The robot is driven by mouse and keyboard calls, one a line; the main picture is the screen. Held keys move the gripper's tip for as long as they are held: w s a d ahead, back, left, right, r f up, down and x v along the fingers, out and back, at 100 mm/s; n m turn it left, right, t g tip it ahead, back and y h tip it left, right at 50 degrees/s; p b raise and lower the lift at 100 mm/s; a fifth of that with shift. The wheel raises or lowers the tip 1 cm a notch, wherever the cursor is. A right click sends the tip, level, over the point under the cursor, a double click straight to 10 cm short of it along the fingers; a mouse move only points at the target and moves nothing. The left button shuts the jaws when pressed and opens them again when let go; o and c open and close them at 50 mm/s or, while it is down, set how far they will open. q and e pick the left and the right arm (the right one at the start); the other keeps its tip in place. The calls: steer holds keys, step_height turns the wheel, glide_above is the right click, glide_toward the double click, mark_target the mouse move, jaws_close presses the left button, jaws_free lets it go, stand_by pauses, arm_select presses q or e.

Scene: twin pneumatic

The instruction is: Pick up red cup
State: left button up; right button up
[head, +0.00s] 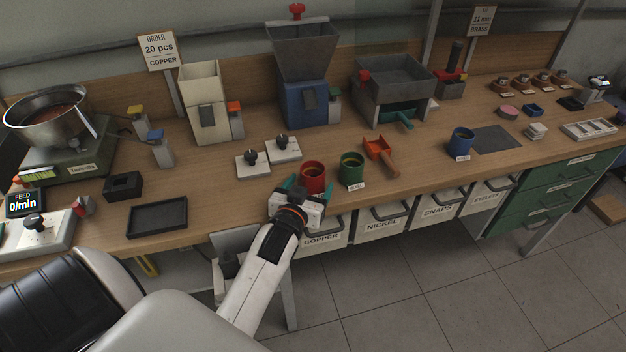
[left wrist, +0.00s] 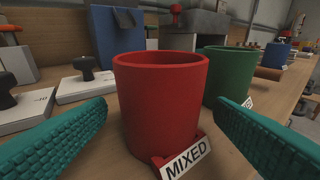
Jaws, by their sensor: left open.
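The red cup (head: 313,176) stands upright near the front edge of the bench. In the left wrist view the red cup (left wrist: 160,100) fills the middle, with a "MIXED" label (left wrist: 186,158) at its base. My left gripper (head: 298,190) is open, its teal fingers either side of the cup. In the left wrist view the fingers of my left gripper (left wrist: 160,130) show at left and right, with a gap to the cup on both sides. The cup's inside is mostly hidden in the wrist view. My right gripper is not in view.
A green cup (head: 351,168) stands close to the right of the red cup, and a red scoop (head: 380,155) lies beyond it. Two white switch plates (head: 253,164) sit behind left. A blue hopper machine (head: 303,95) stands at the back. Drawers (head: 323,236) hang below the bench edge.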

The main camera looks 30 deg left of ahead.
arm_select(q)
steer(key=shift+x, duration=1.25)
steer(key=shift+s, duration=0.1)
steer(key=c, duration=1.1)
